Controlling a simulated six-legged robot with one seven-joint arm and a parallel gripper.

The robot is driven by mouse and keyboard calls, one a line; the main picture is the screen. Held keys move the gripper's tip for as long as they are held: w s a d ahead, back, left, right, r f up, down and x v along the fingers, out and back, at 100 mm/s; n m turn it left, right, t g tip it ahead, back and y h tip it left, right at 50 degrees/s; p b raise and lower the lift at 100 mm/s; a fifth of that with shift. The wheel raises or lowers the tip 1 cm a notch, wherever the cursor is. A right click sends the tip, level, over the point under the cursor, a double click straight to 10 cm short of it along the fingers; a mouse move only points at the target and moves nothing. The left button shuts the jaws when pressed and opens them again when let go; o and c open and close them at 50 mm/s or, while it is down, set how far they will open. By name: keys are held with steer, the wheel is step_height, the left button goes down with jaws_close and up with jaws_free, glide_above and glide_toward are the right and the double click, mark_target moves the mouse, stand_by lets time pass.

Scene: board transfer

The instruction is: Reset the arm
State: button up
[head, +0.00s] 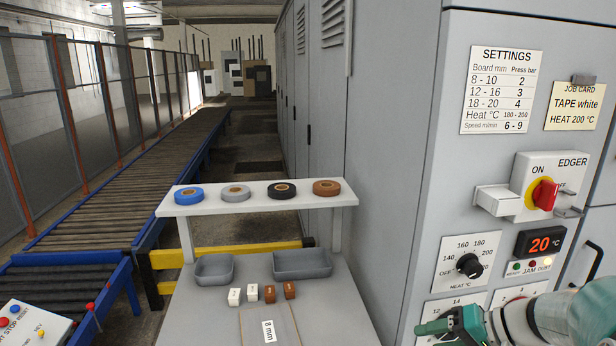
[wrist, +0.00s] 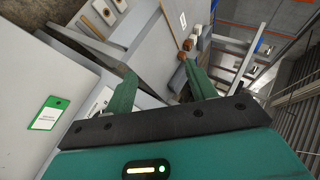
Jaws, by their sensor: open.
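My gripper (head: 432,327) shows at the lower right of the head view, in front of the edger's grey cabinet (head: 400,200) and beside the heat dial (head: 469,265). In the wrist view my gripper (wrist: 160,72) has its two green fingers spread apart. Nothing is held between them. Part of my arm is cut off by the right edge of the head view.
A cart (head: 330,290) carries a shelf (head: 300,200) with blue, grey, black and brown tape rolls. Below are two grey trays, small white and brown blocks and a board marked 8 mm (head: 285,325). The red EDGER switch (head: 543,194) protrudes. A roller conveyor (head: 130,185) runs left.

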steer(key=s+a+r+n+h, duration=0.1)
steer(key=s+a+r+h, duration=0.2)
steer(key=s+a, duration=0.3)
steer(key=s+a+r+n+h, duration=0.2)
steer(key=s+a+h, duration=0.3)
steer(key=s, duration=0.3)
steer(key=shift+s+a+r+h, duration=0.15)
steer(key=shift+a+r+h, duration=0.25)
steer(key=shift+a+r, duration=0.3)
